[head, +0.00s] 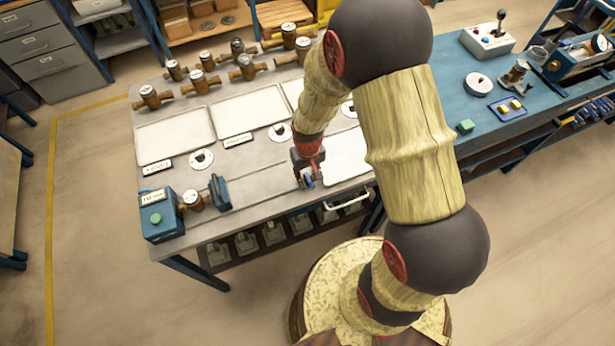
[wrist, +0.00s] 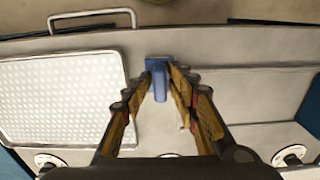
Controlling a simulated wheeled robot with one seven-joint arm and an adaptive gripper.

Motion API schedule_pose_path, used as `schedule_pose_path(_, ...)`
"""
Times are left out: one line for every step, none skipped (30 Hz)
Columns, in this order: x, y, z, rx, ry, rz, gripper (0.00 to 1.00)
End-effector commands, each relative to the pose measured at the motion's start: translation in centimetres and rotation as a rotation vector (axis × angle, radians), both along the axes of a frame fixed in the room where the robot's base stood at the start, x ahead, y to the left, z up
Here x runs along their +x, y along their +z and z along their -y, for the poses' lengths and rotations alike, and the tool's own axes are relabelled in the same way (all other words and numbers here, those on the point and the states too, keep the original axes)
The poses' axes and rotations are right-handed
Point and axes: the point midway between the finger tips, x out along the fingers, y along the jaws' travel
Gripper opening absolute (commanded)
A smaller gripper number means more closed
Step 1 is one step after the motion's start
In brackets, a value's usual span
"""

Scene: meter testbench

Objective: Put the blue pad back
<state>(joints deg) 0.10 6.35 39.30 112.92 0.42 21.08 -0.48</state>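The blue piece that I take for the blue pad (wrist: 159,63) is between my fingertips in the wrist view. It has a wide head and a narrower stem that runs back between the fingers. My gripper (wrist: 162,78) is closed in on it from both sides. In the head view my gripper (head: 307,182) is low over the front part of the grey bench, and a bit of blue shows at its tips. I cannot tell whether the pad touches the bench top.
A white perforated panel (wrist: 60,95) lies beside my gripper, with a bench handle (wrist: 92,18) beyond it. The grey bench (head: 258,182) holds pale trays and several brown meters at the back. A blue clamp fixture (head: 160,218) stands at its front left corner.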

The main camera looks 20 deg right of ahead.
Motion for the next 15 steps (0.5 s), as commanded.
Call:
schedule_pose_path(-0.1, 0.0, 0.0, 0.000, 0.000, -0.002, 0.30)
schedule_pose_path(-0.1, 0.0, 0.0, 0.000, 0.000, -0.002, 0.30)
schedule_pose_path(-0.1, 0.1, 0.0, 0.000, 0.000, -0.001, 0.30)
schedule_pose_path(-0.1, 0.3, 0.0, 0.000, 0.000, -0.001, 0.30)
schedule_pose_path(0.0, 0.5, 0.0, 0.000, 0.000, 0.000, 0.30)
schedule_pose_path(0.0, 0.9, 0.0, 0.000, 0.000, 0.001, 0.30)
schedule_pose_path(0.1, 1.3, 0.0, 0.000, 0.000, 0.002, 0.30)
schedule_pose_path(0.1, 1.7, 0.0, 0.000, 0.000, 0.002, 0.30)
schedule_pose_path(0.1, 2.4, 0.0, 0.000, 0.000, 0.004, 0.30)
schedule_pose_path(0.1, 3.0, 0.0, 0.000, 0.000, 0.004, 0.30)
schedule_pose_path(0.1, 3.6, 0.0, 0.000, 0.000, 0.004, 0.30)
schedule_pose_path(0.1, 4.5, 0.0, 0.000, 0.000, 0.005, 0.30)
schedule_pose_path(0.1, 5.2, 0.0, 0.000, 0.000, 0.004, 0.30)
schedule_pose_path(0.1, 5.8, 0.0, 0.000, 0.000, 0.005, 0.30)
schedule_pose_path(0.1, 6.6, 0.0, 0.000, 0.000, 0.004, 0.30)
